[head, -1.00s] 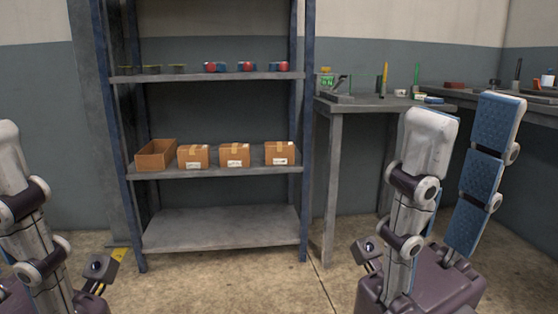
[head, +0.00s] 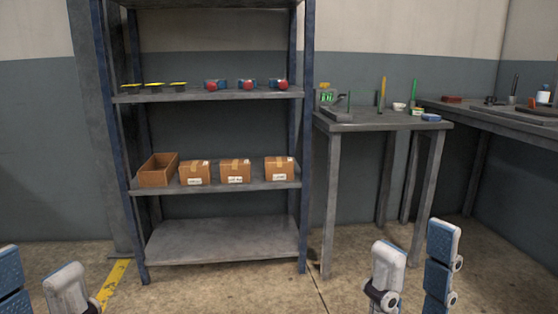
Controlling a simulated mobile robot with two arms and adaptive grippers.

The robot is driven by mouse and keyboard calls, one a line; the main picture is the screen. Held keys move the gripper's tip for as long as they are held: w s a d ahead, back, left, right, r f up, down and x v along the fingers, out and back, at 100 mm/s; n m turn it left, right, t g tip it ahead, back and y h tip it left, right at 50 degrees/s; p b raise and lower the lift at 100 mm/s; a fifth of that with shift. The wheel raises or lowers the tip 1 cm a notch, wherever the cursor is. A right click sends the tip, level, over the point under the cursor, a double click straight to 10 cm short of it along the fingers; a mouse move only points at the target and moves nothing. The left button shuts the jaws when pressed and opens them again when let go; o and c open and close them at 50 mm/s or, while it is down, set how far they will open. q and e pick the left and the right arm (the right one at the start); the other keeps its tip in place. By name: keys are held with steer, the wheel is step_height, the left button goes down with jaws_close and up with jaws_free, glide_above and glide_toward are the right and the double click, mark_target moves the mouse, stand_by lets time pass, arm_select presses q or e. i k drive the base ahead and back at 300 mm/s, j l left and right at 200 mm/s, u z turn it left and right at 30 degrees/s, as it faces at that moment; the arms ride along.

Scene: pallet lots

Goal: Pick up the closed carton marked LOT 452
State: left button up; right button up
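Three closed brown cartons with white labels stand in a row on the middle shelf: a left one (head: 195,173), a middle one (head: 235,172) and a right one (head: 279,169). The label print is too small to read, so I cannot tell which is LOT 452. My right gripper (head: 415,264) is at the bottom right, its two fingers apart with nothing between them. My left gripper (head: 38,287) is at the bottom left corner, cut by the frame edge, its visible fingers apart and empty. Both grippers are well short of the shelf.
An open-topped brown box (head: 158,171) stands left of the cartons on the blue-posted rack (head: 215,249). Its upper shelf holds yellow-topped items (head: 154,87) and red-and-blue items (head: 246,85). A grey workbench (head: 380,122) with tools stands to the right. The bottom shelf is bare.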

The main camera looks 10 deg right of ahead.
mark_target(277, 169)
steer(key=i+l, duration=1.85)
steer(key=i, duration=0.55)
steer(key=j+u, duration=0.05)
